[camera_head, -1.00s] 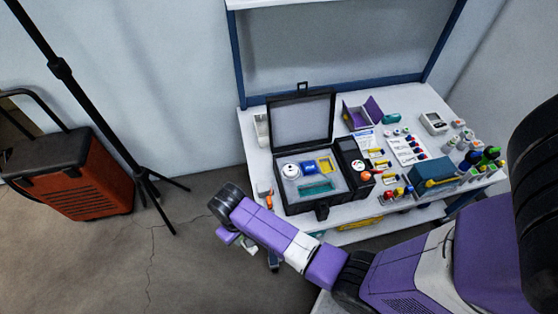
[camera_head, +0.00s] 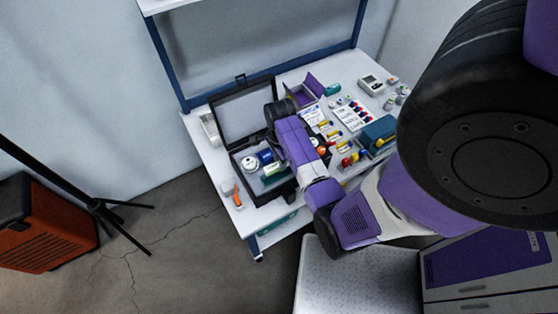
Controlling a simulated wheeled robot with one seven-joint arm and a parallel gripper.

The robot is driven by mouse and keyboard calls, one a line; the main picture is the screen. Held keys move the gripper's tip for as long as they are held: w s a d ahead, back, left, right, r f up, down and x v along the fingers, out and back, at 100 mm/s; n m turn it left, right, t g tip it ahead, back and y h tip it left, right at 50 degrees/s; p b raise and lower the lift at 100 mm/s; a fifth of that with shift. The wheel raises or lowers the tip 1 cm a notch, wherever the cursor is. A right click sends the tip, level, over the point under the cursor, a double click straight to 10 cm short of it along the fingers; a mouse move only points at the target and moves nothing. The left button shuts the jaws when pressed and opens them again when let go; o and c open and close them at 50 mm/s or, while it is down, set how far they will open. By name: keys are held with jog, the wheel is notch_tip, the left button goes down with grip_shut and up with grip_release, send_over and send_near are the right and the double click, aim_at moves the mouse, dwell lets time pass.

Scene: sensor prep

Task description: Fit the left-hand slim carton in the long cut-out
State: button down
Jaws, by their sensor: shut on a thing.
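The black case (camera_head: 237,116) stands open on the bench, its lid raised at the back. The long cut-out (camera_head: 274,180) shows teal at the front of the tray. My gripper (camera_head: 273,153) is over the case, mostly hidden by my wrist and forearm. A small pale piece, seemingly the slim carton (camera_head: 272,169), shows below it at the back edge of the long cut-out. I cannot tell whether it touches the tray.
An orange-handled tool (camera_head: 236,196) lies at the bench's front left corner. Yellow-and-red items, a teal box (camera_head: 378,134) and a white device (camera_head: 371,86) stand to the right. A purple open box (camera_head: 305,91) is behind my wrist. A black stand (camera_head: 97,206) is on the floor at left.

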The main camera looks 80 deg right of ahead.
jog(key=shift+f+b, duration=1.9)
jog(key=shift+b, duration=0.25)
jog(key=shift+w+a+f, duration=0.1)
jog(key=shift+w+a, duration=0.05)
jog(key=shift+w, duration=0.05)
jog(key=shift+f+p, duration=0.7)
jog(key=shift+p, duration=0.15)
dwell(1.7)
jog(key=c, duration=0.9)
grip_release()
jog(key=shift+s, duration=0.1)
jog(key=shift+c, duration=0.2)
jog(key=shift+r+p, duration=3.55)
jog(key=shift+p, duration=0.25)
